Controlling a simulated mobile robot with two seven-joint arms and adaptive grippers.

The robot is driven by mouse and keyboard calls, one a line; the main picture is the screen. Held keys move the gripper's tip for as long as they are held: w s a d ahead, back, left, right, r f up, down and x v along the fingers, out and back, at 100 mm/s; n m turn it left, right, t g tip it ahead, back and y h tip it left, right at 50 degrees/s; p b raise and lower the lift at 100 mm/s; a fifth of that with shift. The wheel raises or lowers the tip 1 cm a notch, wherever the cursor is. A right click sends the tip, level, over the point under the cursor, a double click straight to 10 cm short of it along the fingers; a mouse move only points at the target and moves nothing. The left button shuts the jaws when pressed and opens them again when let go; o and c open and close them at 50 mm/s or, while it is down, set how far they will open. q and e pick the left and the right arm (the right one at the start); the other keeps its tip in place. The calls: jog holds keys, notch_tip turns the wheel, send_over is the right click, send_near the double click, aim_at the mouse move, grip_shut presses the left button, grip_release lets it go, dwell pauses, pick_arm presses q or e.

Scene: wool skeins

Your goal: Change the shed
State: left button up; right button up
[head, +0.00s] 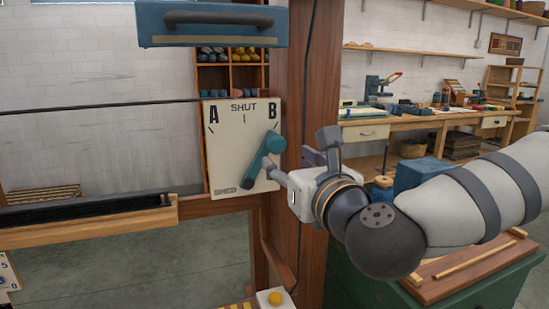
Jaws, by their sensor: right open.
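A cream shed panel (228,150) is fixed to the loom's wooden frame, marked A at left, SHUT at top centre and B at right, with SHED at the bottom. A teal lever (261,158) on it slants up and to the right, its round top end just below the B mark. My right gripper (301,158) is open at the right of the panel, in front of the wooden post. One finger reaches left beside the lever's lower part; I cannot tell whether it touches. The lever is not between the fingers. My left gripper is not in view.
A blue part with a dark handle (212,24) hangs above the panel. The loom's wooden post (311,80) stands close to my right gripper. A yellow button (276,298) is below. A blue box (420,173) and a green cabinet (360,289) stand at right, near my arm.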

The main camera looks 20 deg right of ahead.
aim_at(278, 146)
jog(key=w, duration=0.2)
jog(key=w+r, duration=0.1)
jog(key=w, duration=0.4)
jog(key=shift+a+r, duration=0.15)
jog(key=shift+c, duration=0.6)
grip_shut()
